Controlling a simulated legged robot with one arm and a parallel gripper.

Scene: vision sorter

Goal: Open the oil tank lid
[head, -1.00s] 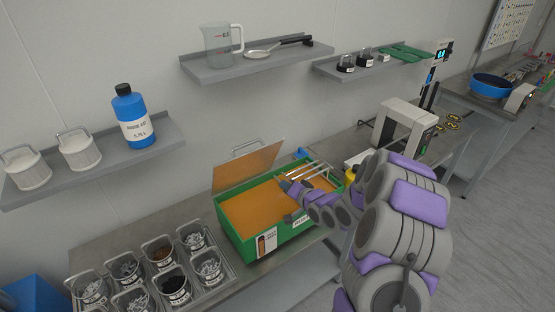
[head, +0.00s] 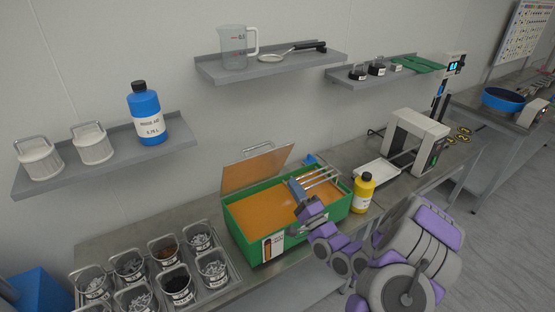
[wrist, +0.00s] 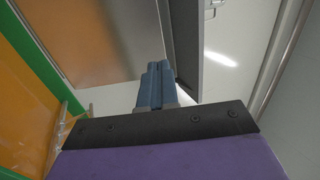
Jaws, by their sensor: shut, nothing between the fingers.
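The oil tank (head: 240,235) is a green box with orange liquid on the metal bench. Its lid (head: 256,168), an orange panel with a grey handle, stands raised and tilted back along the tank's rear edge in the head view. In the wrist view the lid's panel (wrist: 95,35) fills the upper left, with the tank's green rim (wrist: 35,60) at far left. My gripper (head: 298,188) is over the tank, to the right of the lid. Its blue fingers (wrist: 155,85) are shut and empty. Whether they touch the lid is unclear.
Metal rods (head: 318,178) sit at the tank's right end. A yellow bottle (head: 364,194) stands just right of the tank, and a tray of several small containers (head: 215,290) lies left. Wall shelves (head: 270,68) hang above the bench.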

